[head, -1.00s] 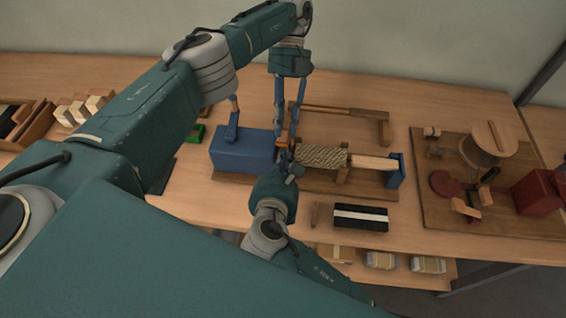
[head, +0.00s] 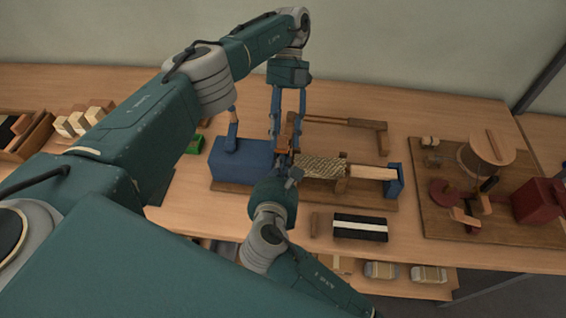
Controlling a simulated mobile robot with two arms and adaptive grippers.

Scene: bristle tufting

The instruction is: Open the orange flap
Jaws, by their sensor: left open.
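The orange flap (head: 288,129) is a small orange-brown piece at the right end of the blue box (head: 240,160). It stands up between the fingers of my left gripper (head: 288,132), which reaches down from above and is open. Whether a finger touches the flap is unclear. My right gripper (head: 291,172) comes from the front and is close below the flap, at the box's right end. Its fingers are small and partly hidden by its wrist, so I cannot tell their state. The flap's lower edge is hidden behind the grippers.
A wooden board (head: 440,225) with a spool (head: 484,157) and red box (head: 535,199) is farther right. A striped block (head: 360,228) sits in front.

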